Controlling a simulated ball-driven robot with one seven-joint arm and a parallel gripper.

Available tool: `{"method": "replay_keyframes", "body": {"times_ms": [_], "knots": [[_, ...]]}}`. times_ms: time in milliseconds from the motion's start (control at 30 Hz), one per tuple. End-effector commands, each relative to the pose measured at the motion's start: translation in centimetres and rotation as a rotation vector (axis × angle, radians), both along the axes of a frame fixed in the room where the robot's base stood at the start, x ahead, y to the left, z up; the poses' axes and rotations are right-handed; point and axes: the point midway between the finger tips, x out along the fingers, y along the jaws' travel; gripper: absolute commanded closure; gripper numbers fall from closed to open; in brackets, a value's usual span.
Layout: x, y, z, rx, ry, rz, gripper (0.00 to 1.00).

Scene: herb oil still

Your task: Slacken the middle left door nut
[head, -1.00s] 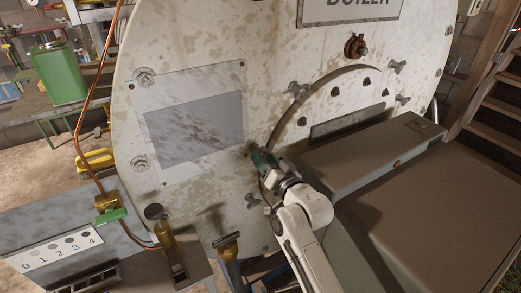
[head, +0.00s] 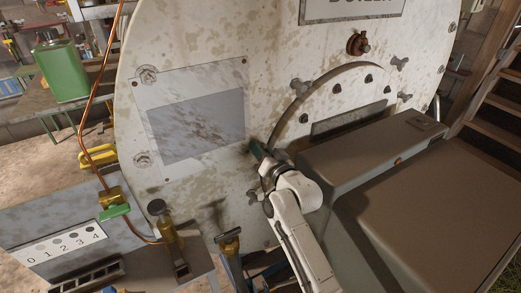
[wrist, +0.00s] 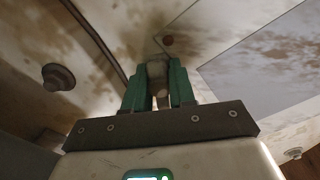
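The pale round boiler door (head: 300,128) is at the centre right in the head view, with winged nuts around its edge. My gripper (head: 258,152) is at the door's left edge. The middle left door nut is hidden behind it there. In the wrist view, the green fingers of my gripper (wrist: 158,78) stand on both sides of a grey-tan knob-like piece, the middle left door nut (wrist: 157,72). They look closed on it, with no clear gap. The upper left nut (head: 300,87) and lower left nut (head: 253,196) are free of my gripper.
A grey box-like housing (head: 400,150) stands right of my arm, close to it. A copper pipe (head: 85,130) with a green-handled valve (head: 115,210) is at the left. A numbered panel (head: 62,246) and brass fittings (head: 165,228) stand at lower left.

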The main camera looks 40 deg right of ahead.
Motion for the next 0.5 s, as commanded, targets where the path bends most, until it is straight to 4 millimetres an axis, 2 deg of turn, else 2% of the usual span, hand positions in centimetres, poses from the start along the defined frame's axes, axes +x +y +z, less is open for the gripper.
{"method": "replay_keyframes", "body": {"times_ms": [33, 167, 367, 500], "knots": [[-0.02, -0.03, -0.03, 0.0, 0.0, -0.001, 0.87], [-0.03, -0.04, -0.04, 0.0, 0.0, -0.001, 1.0], [-0.03, -0.04, -0.28, -0.025, 0.008, -0.001, 1.0], [-0.02, -0.03, -0.6, -0.138, 0.039, -0.001, 1.0]]}}
